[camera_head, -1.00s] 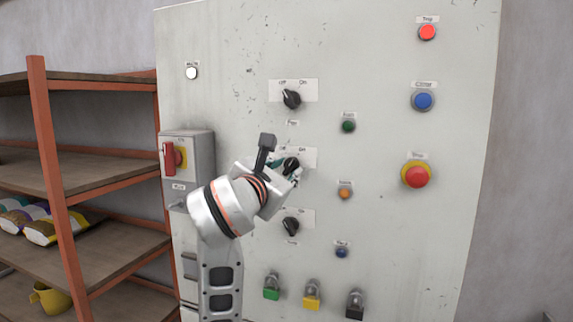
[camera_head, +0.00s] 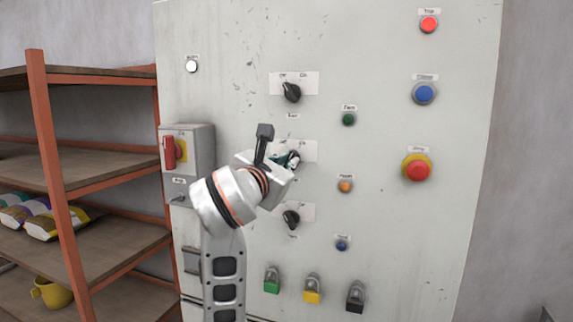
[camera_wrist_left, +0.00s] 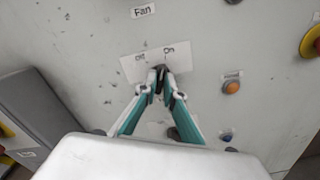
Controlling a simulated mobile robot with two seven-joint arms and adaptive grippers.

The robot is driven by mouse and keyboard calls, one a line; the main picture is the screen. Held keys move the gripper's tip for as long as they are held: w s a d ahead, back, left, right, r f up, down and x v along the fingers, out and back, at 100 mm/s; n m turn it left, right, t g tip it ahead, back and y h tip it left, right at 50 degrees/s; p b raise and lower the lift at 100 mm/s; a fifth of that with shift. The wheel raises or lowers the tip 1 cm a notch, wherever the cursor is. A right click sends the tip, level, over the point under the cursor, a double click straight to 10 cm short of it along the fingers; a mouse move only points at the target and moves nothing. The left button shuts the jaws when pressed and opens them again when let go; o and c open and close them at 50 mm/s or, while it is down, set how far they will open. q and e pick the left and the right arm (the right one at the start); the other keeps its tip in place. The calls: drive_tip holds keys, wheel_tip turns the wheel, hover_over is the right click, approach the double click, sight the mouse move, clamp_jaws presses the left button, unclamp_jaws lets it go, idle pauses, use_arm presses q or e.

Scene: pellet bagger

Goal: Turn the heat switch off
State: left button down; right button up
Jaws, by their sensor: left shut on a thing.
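In the left wrist view, the teal fingers of that gripper (camera_wrist_left: 162,82) are closed around the black knob (camera_wrist_left: 161,73). The knob's top shows between the fingertips, roughly between the Off and On words; its exact angle is hard to tell. The label below this switch is hidden by the gripper. My right gripper is not in view.
Another black switch (camera_head: 292,92) is above, turned toward Off, and one (camera_head: 291,218) is below. To the right are a green button (camera_head: 348,119), an orange one (camera_head: 345,186) and a red stop button (camera_head: 418,169). A red-handled box (camera_head: 188,150) and shelves (camera_head: 90,165) stand left.

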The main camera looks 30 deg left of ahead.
use_arm(q)
drive_tip(key=n+b, duration=0.6)
drive_tip(key=n, duration=0.4)
drive_tip(key=shift+a+f+n+b, duration=0.1)
drive_tip(key=shift+n+b, duration=0.3)
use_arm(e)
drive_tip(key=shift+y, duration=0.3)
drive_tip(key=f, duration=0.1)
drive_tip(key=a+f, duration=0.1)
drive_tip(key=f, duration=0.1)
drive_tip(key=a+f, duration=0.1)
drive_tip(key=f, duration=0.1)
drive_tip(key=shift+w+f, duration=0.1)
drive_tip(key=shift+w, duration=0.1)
use_arm(q)
drive_tip(key=shift+n, duration=0.3)
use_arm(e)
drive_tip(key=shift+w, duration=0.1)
use_arm(q)
drive_tip(key=c, duration=2.1)
unclamp_jaws()
drive_tip(key=shift+c, duration=0.2)
